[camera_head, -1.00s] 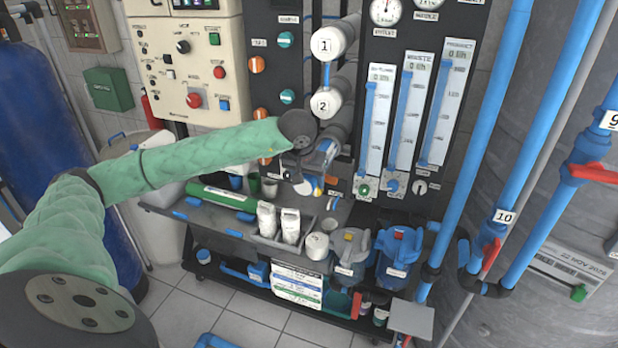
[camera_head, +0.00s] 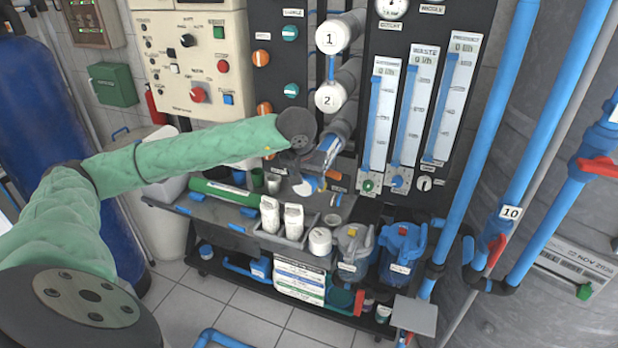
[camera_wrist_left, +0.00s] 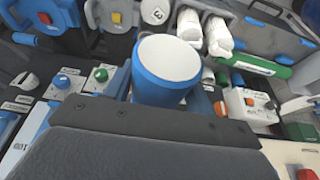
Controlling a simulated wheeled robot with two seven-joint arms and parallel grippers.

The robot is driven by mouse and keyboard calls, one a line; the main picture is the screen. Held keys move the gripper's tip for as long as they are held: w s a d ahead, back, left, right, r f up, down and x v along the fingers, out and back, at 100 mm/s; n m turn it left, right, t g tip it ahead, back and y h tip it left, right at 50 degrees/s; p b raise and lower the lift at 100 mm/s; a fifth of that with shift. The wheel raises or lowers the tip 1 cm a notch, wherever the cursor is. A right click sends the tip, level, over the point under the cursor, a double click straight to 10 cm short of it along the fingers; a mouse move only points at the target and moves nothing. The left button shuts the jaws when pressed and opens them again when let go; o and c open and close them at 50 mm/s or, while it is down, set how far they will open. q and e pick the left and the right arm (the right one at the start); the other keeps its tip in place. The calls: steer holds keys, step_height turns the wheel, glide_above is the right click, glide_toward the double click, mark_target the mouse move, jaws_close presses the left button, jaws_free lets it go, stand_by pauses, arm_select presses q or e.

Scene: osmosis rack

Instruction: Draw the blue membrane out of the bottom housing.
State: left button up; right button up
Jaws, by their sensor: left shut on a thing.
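The blue membrane (camera_wrist_left: 158,88) shows in the left wrist view as a short blue cylinder with a white round end, just beyond the dark gripper body. My left gripper (camera_head: 322,166) is at the mouth of the bottom housing (camera_head: 343,123), shut on the membrane. The fingers' contact is mostly hidden. The bottom housing is a dark tube below capped housings 1 and 2. I cannot tell how much membrane is still inside. My right gripper is not in view.
A bench below the housings holds two white bottles (camera_head: 293,220), a green cylinder (camera_head: 224,192) and a white jar (camera_head: 320,241). Grey and blue filter housings (camera_head: 402,250) stand to the right. The flowmeter panel (camera_head: 412,105) is close to the right of the gripper.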

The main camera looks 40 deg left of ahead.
arm_select(q)
steer(key=shift+s+d, duration=0.15)
steer(key=shift+s, duration=0.4)
steer(key=shift+s+b, duration=0.35)
steer(key=shift+b, duration=0.05)
steer(key=shift+s+d, duration=0.15)
steer(key=shift+s, duration=0.25)
steer(key=o, duration=1.3)
